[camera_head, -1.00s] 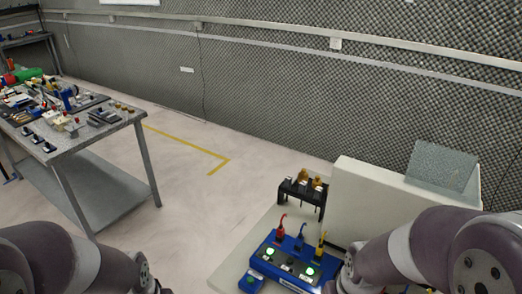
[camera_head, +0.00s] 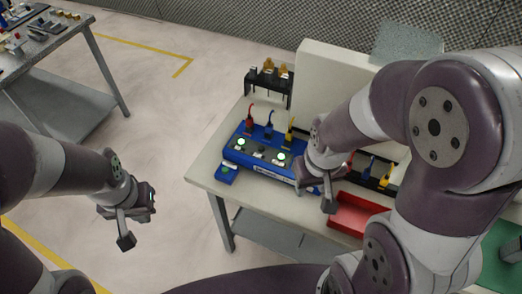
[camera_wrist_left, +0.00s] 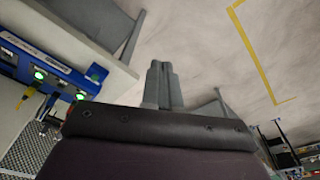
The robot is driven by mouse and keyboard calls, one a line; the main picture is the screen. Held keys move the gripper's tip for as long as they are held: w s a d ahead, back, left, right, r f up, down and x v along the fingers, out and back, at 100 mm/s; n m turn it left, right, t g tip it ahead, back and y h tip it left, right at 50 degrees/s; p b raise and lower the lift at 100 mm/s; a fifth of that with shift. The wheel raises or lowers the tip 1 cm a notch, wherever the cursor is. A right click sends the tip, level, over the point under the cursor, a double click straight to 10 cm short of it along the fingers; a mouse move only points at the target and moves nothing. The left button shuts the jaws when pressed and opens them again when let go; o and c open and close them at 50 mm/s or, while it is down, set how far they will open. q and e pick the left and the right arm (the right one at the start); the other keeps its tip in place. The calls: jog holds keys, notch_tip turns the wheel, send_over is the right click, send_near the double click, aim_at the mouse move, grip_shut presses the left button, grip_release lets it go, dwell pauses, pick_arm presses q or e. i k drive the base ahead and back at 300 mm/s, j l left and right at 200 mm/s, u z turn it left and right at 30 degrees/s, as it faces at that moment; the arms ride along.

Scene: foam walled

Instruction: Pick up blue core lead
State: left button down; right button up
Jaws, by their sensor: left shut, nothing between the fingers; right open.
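A blue lead (camera_head: 269,130) stands upright in the middle of a blue box (camera_head: 250,155) with lit green buttons, between a red lead (camera_head: 249,125) and a yellow lead (camera_head: 290,130). My left gripper (camera_head: 128,238) is shut and empty over the floor, left of the bench and well apart from the leads. Its closed fingers show in the left wrist view (camera_wrist_left: 161,84), with the blue box (camera_wrist_left: 45,62) at the left edge. My right gripper (camera_head: 328,200) is open above the bench, just right of the blue box.
A red tray (camera_head: 350,216) lies on the white bench (camera_head: 203,172), near my right gripper. A black rack (camera_head: 268,84) stands behind the blue box, beside a white panel (camera_head: 325,75). A grey table (camera_head: 50,48) stands at the far left. Open floor lies between.

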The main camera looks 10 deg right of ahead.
aim_at(269, 126)
jog(key=i+z, duration=0.1)
jog(key=z, duration=0.3)
jog(key=i+z, duration=0.15)
jog(key=z, duration=0.3)
jog(key=i+j+z, duration=0.1)
jog(key=z, duration=0.3)
jog(key=i+j+z, duration=0.1)
jog(key=z, duration=0.3)
jog(key=i+j, duration=0.1)
